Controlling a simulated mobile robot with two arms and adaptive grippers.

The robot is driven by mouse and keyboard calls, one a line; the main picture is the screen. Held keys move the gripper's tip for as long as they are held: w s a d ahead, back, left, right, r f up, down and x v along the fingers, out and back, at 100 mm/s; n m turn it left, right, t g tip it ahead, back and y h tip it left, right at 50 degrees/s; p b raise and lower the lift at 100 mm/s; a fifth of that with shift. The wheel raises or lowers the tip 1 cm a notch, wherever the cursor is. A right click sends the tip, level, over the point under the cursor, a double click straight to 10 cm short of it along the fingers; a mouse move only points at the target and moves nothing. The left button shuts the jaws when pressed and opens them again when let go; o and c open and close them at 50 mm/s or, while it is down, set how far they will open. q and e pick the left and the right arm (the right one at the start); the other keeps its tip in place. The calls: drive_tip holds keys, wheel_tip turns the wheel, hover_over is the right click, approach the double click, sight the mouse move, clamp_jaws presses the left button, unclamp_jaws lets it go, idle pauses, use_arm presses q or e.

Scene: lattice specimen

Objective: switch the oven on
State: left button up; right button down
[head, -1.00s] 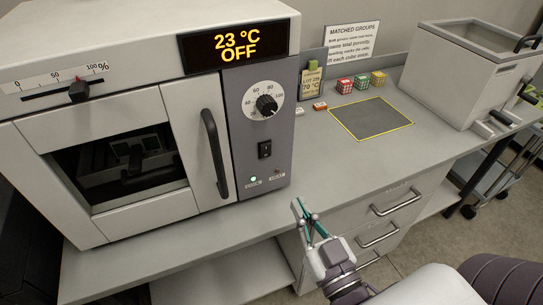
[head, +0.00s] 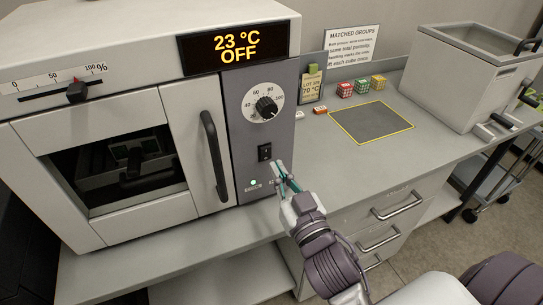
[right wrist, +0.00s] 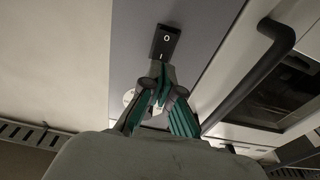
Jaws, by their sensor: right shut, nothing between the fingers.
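The oven (head: 120,50) stands at the left of the bench with its door closed, and its display (head: 238,48) reads "23 °C OFF". A black rocker switch (head: 264,152) sits on the grey control panel below the dial (head: 265,106). The switch also shows in the right wrist view (right wrist: 166,41), with an "O" mark on it. My right gripper (head: 279,166) is shut and empty, its fingertips close to the panel just below and right of the switch. I cannot tell whether they touch it. My left gripper is not in view.
A black door handle (head: 214,155) stands out left of the panel. A lot card (head: 311,84), several coloured cubes (head: 361,85) and a dark mat with a yellow border (head: 371,121) lie to the right. A bath-like box (head: 465,85) stands farther right.

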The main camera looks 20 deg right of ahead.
sight(267, 150)
drive_tip(key=shift+w+r+p, duration=0.15)
drive_tip(key=shift+w+p, duration=0.1)
drive_tip(key=shift+w, duration=0.75)
drive_tip(key=shift+w+r+p, duration=0.15)
drive_tip(key=shift+w+p, duration=0.05)
drive_tip(key=shift+w, duration=0.8)
drive_tip(key=shift+w, duration=0.1)
drive_tip(key=shift+s, duration=0.25)
drive_tip(key=shift+w, duration=0.15)
drive_tip(key=shift+p, duration=0.3)
